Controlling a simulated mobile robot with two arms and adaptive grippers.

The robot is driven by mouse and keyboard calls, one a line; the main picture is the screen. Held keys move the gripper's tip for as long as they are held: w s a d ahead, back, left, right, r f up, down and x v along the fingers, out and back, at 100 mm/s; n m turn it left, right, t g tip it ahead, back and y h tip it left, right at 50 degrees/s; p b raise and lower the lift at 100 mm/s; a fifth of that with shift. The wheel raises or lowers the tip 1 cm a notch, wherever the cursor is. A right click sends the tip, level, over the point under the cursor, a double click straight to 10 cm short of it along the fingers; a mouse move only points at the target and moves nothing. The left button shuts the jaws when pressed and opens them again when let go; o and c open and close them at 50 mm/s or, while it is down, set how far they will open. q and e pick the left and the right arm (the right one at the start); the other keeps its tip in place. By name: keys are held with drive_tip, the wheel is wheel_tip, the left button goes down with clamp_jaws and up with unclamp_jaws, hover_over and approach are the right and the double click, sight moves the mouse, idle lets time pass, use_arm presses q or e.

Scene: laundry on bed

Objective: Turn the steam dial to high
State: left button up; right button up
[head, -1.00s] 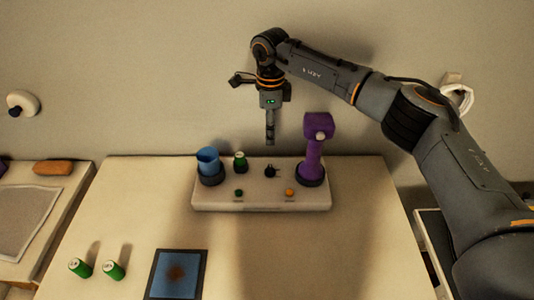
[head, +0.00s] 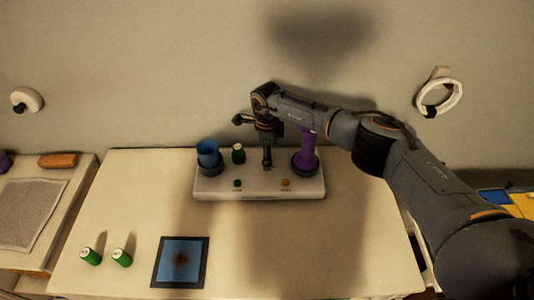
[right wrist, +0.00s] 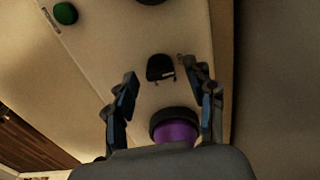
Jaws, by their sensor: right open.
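The white station (head: 212,190) stands at the back of the table. Its small black dial (right wrist: 160,68) shows between my right fingertips in the right wrist view; in the head view my gripper mostly covers it. My right gripper (head: 267,163) points down over the dial from above. In the right wrist view my right gripper (right wrist: 162,74) is open, one finger on each side of the dial. I cannot tell whether they touch it. The dial's setting is not readable. My left gripper is out of view.
A purple tool (head: 306,152) stands in a dark socket close right of my gripper. A blue cup (head: 208,153) and a green cylinder (head: 238,154) stand at left. Green and orange buttons are in front. The table's right front is clear.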

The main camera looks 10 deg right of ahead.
clamp_jaws()
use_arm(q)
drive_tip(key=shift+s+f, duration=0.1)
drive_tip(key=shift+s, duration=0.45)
